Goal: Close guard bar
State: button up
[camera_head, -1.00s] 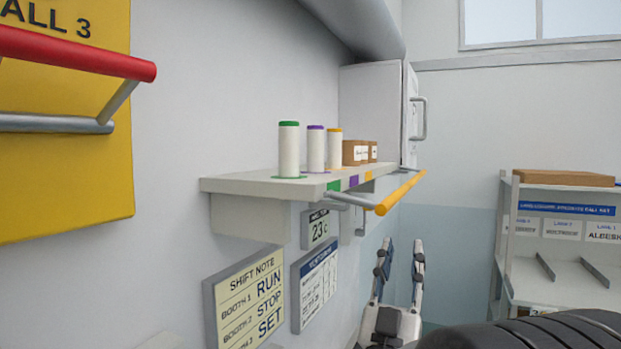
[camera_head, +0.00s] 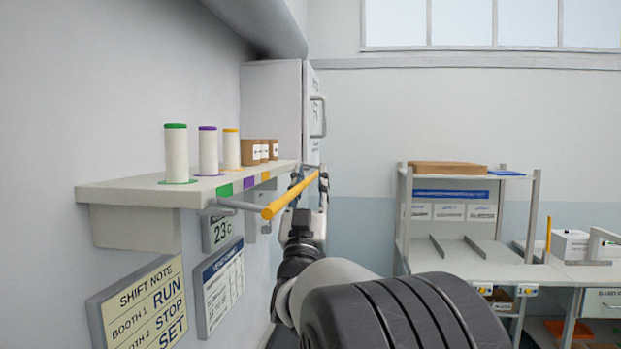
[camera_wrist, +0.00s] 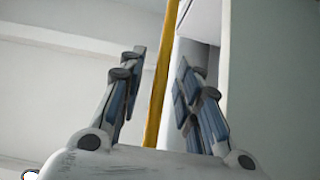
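The yellow guard bar (camera_head: 290,197) runs along the front of the wall shelf (camera_head: 130,193), held out from it on a grey side rod (camera_head: 236,205). It also shows in the wrist view (camera_wrist: 161,80) as a yellow strip running upward between my fingers. My gripper (camera_head: 309,182) points up at the bar's far part, with one finger on each side of it. In the wrist view my gripper (camera_wrist: 160,75) is open, with gaps between the bar and both fingers.
A workbench rack (camera_head: 467,215) stands at right.

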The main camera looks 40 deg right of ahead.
jog(key=shift+w+d+r, duration=0.15)
jog(key=shift+w+r, duration=0.05)
jog(key=shift+r, duration=0.05)
jog(key=shift+c, duration=0.2)
grip_shut()
dwell(0.6)
